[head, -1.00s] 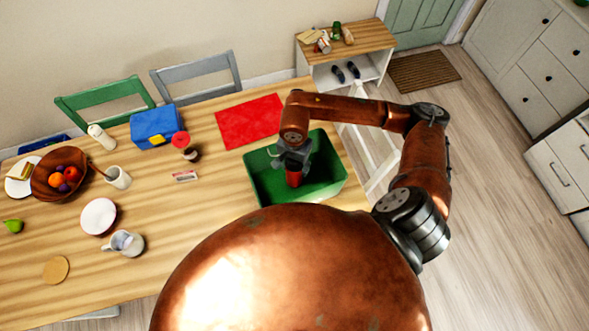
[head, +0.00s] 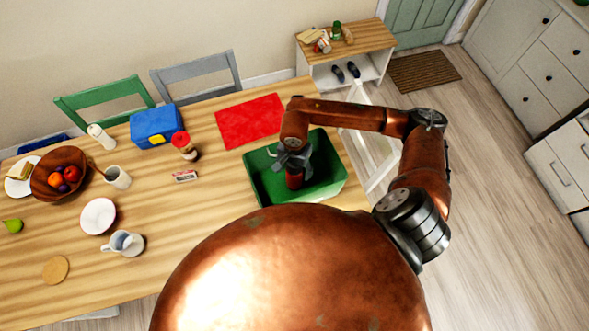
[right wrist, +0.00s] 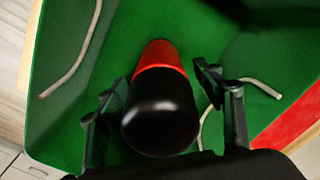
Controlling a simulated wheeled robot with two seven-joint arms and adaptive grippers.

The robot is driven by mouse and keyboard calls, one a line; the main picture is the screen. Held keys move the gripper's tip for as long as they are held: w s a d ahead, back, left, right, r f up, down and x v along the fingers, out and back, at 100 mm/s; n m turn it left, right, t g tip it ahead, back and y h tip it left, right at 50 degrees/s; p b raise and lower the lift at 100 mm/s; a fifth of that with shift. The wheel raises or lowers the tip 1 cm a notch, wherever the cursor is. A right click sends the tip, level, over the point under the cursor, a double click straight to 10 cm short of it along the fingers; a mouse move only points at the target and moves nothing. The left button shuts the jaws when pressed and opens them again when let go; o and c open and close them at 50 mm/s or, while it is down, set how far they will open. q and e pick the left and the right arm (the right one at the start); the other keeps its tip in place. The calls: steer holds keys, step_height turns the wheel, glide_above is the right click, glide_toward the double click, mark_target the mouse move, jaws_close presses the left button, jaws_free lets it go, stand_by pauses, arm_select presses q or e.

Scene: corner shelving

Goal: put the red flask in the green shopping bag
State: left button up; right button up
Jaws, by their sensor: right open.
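The green shopping bag (head: 328,171) stands open on the table near its right end; it fills most of the right wrist view (right wrist: 62,118). The red flask (head: 294,181) is inside the bag. In the right wrist view the flask (right wrist: 160,55) shows its black cap towards the camera and its red body beyond. The flask's lower end is hidden. My left gripper is out of view.
A red mat (head: 250,121) lies behind the bag. A jar with a red lid (head: 185,146), a small box (head: 184,177) and a blue lunch box (head: 155,127) stand to the left. A wooden bowl of fruit (head: 58,173) is farther left.

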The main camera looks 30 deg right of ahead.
step_height(320, 180, up, 12)
steer(key=shift+r+b, duration=0.15)
steer(key=shift+b, duration=0.15)
stand_by(0.3)
stand_by(0.4)
steer(key=shift+s, duration=0.15)
